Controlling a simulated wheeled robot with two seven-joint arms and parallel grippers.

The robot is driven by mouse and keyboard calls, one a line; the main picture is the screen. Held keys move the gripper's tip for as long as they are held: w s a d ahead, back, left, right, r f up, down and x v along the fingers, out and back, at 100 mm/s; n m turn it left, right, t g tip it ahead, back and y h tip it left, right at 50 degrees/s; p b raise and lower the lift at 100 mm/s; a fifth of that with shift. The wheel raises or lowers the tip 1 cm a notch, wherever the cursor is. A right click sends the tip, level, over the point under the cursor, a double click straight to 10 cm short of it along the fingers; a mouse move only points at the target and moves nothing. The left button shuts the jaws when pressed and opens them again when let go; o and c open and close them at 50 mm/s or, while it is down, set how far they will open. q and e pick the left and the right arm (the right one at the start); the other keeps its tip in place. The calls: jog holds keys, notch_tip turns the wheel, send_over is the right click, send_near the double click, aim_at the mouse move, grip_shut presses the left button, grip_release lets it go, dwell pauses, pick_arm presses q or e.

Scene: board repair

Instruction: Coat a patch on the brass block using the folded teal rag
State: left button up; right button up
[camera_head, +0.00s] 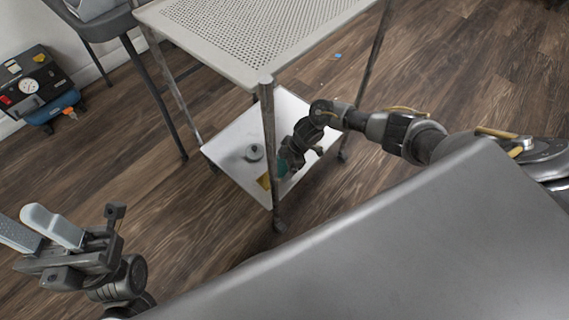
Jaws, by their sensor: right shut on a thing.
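The brass block (264,181) is a small yellow piece on the white lower shelf (226,151) of the cart, close to the near corner post. The folded teal rag (282,169) shows as a small teal patch just right of the block. My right gripper (285,165) reaches down over the lower shelf and is shut on the rag. The gripper and arm hide much of the rag, and I cannot tell whether it touches the block. My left gripper (36,233) is at the lower left, away from the cart, with its pale fingers apart and empty.
A grey round object (254,153) sits on the lower shelf left of my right gripper. The perforated top shelf (245,70) and a corner post (268,140) stand close to my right arm. A black and blue machine (40,88) is at the far left.

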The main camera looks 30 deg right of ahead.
aim_at(262, 185)
jog(key=shift+s+a+p, duration=0.35)
jog(key=shift+a+p, duration=0.05)
jog(key=shift+a, duration=0.4)
jog(key=shift+s+a+f, duration=0.1)
jog(key=shift+a, duration=0.45)
jog(key=shift+s+a+p, duration=0.2)
jog(key=shift+a+p, duration=0.25)
jog(key=shift+a, duration=0.15)
jog(key=shift+s+a+p, duration=0.2)
jog(key=shift+a+p, duration=0.25)
jog(key=shift+a, duration=0.5)
jog(key=shift+s+a+p, duration=0.3)
jog(key=shift+a+p, duration=0.2)
jog(key=shift+a, duration=0.4)
jog(key=shift+s+a, duration=0.2)
jog(key=shift+a, duration=0.45)
